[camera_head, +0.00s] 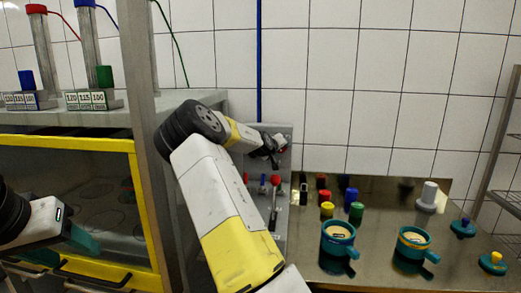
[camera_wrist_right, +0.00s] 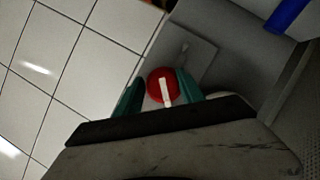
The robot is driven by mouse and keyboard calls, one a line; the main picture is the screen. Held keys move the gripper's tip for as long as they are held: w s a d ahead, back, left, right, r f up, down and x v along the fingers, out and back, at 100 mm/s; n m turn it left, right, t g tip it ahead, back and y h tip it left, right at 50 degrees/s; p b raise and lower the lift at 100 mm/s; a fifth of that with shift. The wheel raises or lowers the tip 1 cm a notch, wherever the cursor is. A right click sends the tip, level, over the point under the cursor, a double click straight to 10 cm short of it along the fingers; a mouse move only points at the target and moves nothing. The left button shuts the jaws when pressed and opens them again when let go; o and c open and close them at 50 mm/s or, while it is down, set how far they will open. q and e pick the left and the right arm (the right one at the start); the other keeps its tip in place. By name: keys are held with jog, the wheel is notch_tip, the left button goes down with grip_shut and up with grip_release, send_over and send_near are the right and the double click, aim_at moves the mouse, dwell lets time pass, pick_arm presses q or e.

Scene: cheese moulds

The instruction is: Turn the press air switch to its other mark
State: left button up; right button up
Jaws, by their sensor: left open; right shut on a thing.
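The press air switch, a red round knob with a white bar (camera_wrist_right: 163,88), sits on a grey panel (camera_wrist_right: 197,55) in the right wrist view. My right gripper (camera_wrist_right: 163,96) has its teal fingers on either side of the knob and is shut on it. In the head view my right gripper (camera_head: 272,150) is at the upper part of the wall panel (camera_head: 285,228), and the knob is mostly hidden by it. The marks around the knob cannot be made out. My left gripper (camera_head: 82,241) is open and empty at the far left, in front of the yellow-framed cabinet (camera_head: 75,145).
Small levers (camera_head: 275,181) with coloured heads are on the panel below my right gripper. Two teal moulds (camera_head: 337,246) (camera_head: 411,250) and several coloured plugs stand on the steel counter (camera_head: 375,283) at right. A grey post (camera_head: 141,120) stands left of my right arm.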

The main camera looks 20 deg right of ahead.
jog(key=shift+w+a+f+n, duration=0.2)
jog(key=shift+a+f+n, duration=0.2)
jog(key=shift+n, duration=0.1)
jog(key=o, duration=1.2)
jog(key=shift+r, duration=0.1)
jog(key=shift+s+d, duration=0.1)
jog(key=shift+d, duration=0.15)
jog(key=shift+r, duration=0.1)
jog(key=v, duration=0.7)
jog(key=shift+s+a, duration=0.2)
jog(key=shift+a, duration=0.15)
jog(key=shift+s, duration=0.1)
